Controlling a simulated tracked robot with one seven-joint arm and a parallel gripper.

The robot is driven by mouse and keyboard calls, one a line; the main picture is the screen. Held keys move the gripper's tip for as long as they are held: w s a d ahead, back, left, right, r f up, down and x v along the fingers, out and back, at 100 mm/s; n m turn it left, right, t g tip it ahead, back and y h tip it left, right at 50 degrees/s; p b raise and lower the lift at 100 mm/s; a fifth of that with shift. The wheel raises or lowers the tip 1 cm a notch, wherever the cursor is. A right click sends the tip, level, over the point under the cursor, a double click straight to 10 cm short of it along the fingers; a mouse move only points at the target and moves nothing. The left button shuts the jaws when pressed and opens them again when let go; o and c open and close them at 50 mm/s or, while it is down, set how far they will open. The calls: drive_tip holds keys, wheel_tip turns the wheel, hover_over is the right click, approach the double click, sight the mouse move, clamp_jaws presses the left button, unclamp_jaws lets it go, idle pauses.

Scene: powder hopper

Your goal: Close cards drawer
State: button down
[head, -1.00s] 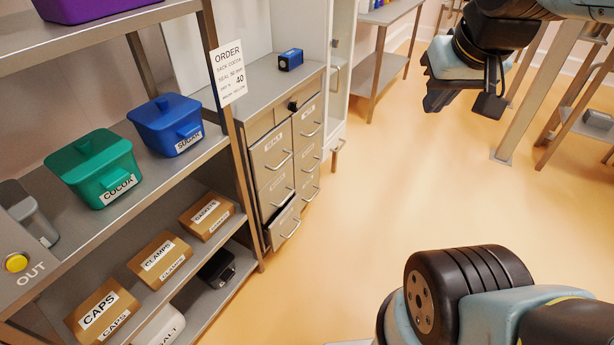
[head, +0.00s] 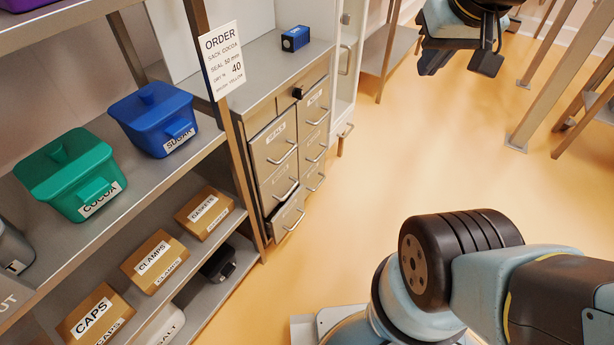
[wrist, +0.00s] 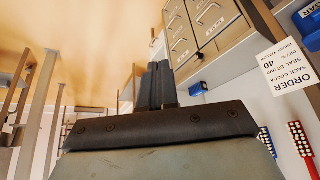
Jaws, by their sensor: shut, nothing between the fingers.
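A grey drawer cabinet (head: 311,129) stands beyond the shelf in the head view, with two columns of labelled drawers with bar handles. The bottom-left drawer (head: 287,216) stands partly pulled out. Its label is not readable, so I cannot tell whether it is the cards drawer. My gripper (head: 432,64) is at the upper right of the head view, over the floor, apart from the cabinet and to its right. In the wrist view my gripper (wrist: 162,72) has its dark fingers together and empty. The cabinet (wrist: 203,30) shows upside down behind the fingertips there.
The shelf unit at left holds a green COCOA bin (head: 70,176), a blue SUGAR bin (head: 154,119) and cardboard boxes (head: 155,261). An order sign (head: 222,61) hangs on its post. A blue block (head: 295,38) lies on the cabinet. The floor (head: 355,185) before the drawers is clear.

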drive_tip(key=w+a+f+g+y, duration=0.25)
drive_tip(key=w+a+f, duration=0.25)
drive_tip(key=w, duration=0.5)
drive_tip(key=w+a+f+g+y, duration=0.2)
drive_tip(key=w+a+f+y, duration=0.2)
drive_tip(key=w, duration=0.6)
drive_tip(key=w+a+f+m+y, duration=0.2)
drive_tip(key=w+a+f+y, duration=0.1)
drive_tip(key=w+f, duration=1.45)
drive_tip(key=w+d+f+m+t, duration=0.1)
drive_tip(key=w+f+m+t, duration=0.1)
drive_tip(key=f, duration=1.1)
drive_tip(key=w+d+f+m+t, duration=0.1)
drive_tip(key=w+f, duration=0.1)
drive_tip(key=f, duration=1.1)
drive_tip(key=s+d+f+m+t+h, duration=0.1)
drive_tip(key=s+d+f, duration=0.15)
drive_tip(key=f, duration=1.05)
drive_tip(key=s+d+f+m+t+h, duration=0.1)
drive_tip(key=s+d+f+m, duration=0.15)
drive_tip(key=f, duration=0.95)
approach(303, 191)
drive_tip(key=s+f+x, duration=0.1)
drive_tip(key=x, duration=0.4)
drive_tip(key=shift+w+a+r+n, duration=0.35)
drive_tip(key=shift+w+a+n, duration=0.1)
drive_tip(key=shift+w, duration=0.05)
drive_tip(key=shift+w, duration=0.1)
